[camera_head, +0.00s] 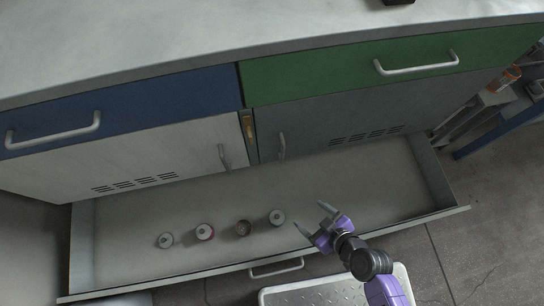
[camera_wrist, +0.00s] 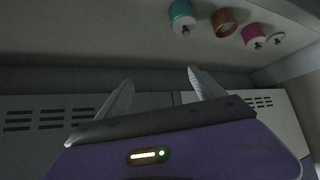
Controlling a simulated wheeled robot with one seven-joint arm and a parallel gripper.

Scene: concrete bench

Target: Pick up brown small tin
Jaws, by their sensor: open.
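The brown small tin (camera_head: 243,228) stands in the open bottom drawer (camera_head: 345,180), in a row with other small tins. It also shows at the top of the wrist view (camera_wrist: 223,22), with its brown side visible. My gripper (camera_head: 311,217) is open and empty, over the right half of the drawer near its front edge. It is to the right of the brown tin and apart from it. In the wrist view both fingers (camera_wrist: 160,78) are spread with nothing between them.
A teal tin (camera_wrist: 182,17) stands between the brown tin and my gripper. A pink tin (camera_head: 204,231) and a pale tin (camera_head: 166,240) stand left of the brown one. The drawer's front wall and handle (camera_head: 276,267) are close below.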

